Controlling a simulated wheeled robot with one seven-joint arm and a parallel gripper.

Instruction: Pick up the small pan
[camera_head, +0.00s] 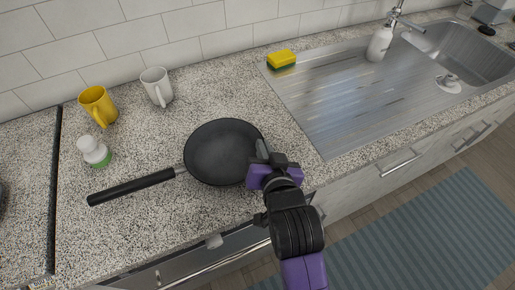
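The small pan (215,148) is black with a long dark handle (132,187) that points to the lower left. It lies on the speckled countertop. My gripper (262,152) is at the right rim of the pan, with the purple part of its body (275,178) beside the pan. One dark finger shows at the rim. The gripper hides part of the pan's right edge, and I cannot tell whether its fingers are apart or closed on the rim.
A yellow mug (98,106), a white mug (157,87) and a white bottle with a green base (94,151) stand left of and behind the pan. A yellow sponge (282,59) and a soap dispenser (380,43) are by the metal sink (340,110). Countertop (225,85) behind the pan is clear.

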